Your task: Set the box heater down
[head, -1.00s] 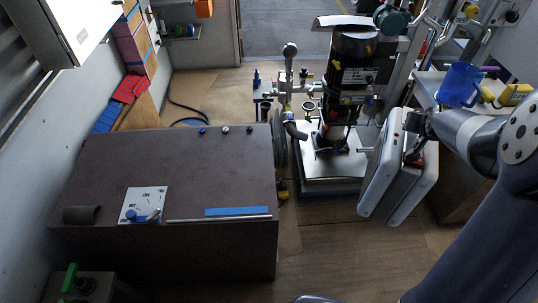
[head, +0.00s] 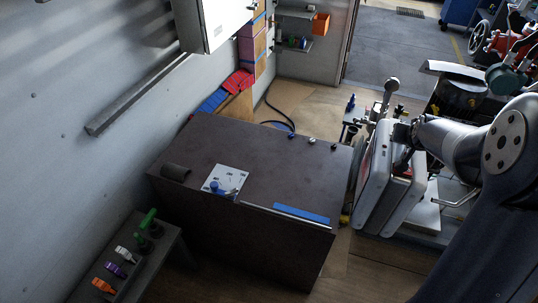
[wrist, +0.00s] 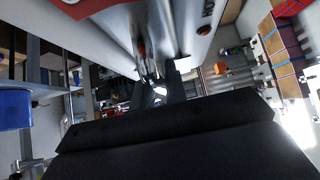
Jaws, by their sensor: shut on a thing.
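The box heater (head: 373,195) is a white and grey case on the right in the head view. It hangs tilted, beside the right end of the brown bench and apart from the floor as far as I can tell. My gripper (head: 404,143) is shut on it near its upper edge; the arm and case hide the fingertips. In the wrist view the heater's pale body (wrist: 188,28) fills the top, with the dark gripper (wrist: 160,92) below it.
The brown bench (head: 270,170) has a white plate (head: 226,178), a blue strip (head: 301,214) and a dark tube (head: 176,172) on it, with clear top between. A grey stand (head: 120,265) with coloured items is at lower left. Pump equipment (head: 455,95) stands behind my arm.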

